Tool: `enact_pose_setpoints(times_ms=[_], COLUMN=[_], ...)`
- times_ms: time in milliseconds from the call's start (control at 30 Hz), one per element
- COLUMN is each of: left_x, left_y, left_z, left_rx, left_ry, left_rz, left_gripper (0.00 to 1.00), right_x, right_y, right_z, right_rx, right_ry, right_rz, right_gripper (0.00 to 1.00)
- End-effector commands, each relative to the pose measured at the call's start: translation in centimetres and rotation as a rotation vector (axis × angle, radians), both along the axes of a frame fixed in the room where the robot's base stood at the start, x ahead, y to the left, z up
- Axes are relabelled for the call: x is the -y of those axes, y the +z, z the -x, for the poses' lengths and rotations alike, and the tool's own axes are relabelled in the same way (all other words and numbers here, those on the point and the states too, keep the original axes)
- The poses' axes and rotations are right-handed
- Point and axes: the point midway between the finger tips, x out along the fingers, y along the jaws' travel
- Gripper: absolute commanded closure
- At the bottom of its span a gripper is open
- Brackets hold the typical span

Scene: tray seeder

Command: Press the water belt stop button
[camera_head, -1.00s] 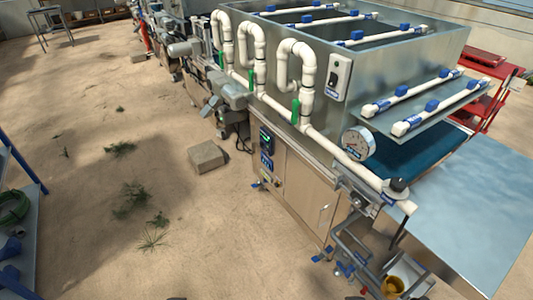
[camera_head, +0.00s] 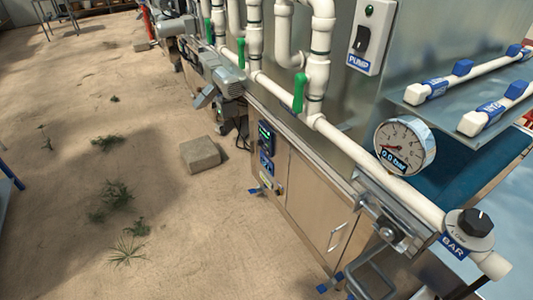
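A small dark control panel (camera_head: 266,137) with a lit green display is on the front of the metal machine. A blue label (camera_head: 267,163) sits below it. A lower light-coloured box (camera_head: 268,182) on the same front has small controls too tiny to tell apart. I cannot make out which control is the water belt stop button. Neither of my grippers is in view.
A pump switch box (camera_head: 370,38), white pipes with green valve handles (camera_head: 299,92), a pressure gauge (camera_head: 404,147) reading 0.0 bar and a black BAR knob (camera_head: 475,222) are on the machine. A block (camera_head: 200,154) lies on the sandy floor. Floor at left is mostly open.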

Motion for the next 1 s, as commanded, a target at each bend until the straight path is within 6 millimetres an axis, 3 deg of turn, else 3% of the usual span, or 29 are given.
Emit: enact_pose_setpoints(times_ms=[33, 300, 1000], left_x=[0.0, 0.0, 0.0], left_y=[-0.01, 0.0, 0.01], left_z=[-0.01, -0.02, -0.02], left_rx=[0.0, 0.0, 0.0], left_ry=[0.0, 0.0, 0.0], left_rz=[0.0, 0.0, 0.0], left_gripper=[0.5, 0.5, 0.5], right_x=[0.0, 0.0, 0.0], right_y=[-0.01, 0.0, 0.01], right_z=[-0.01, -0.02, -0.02], right_rx=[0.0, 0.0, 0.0], right_ry=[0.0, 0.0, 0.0], right_rz=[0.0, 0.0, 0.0], right_gripper=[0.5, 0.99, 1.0])
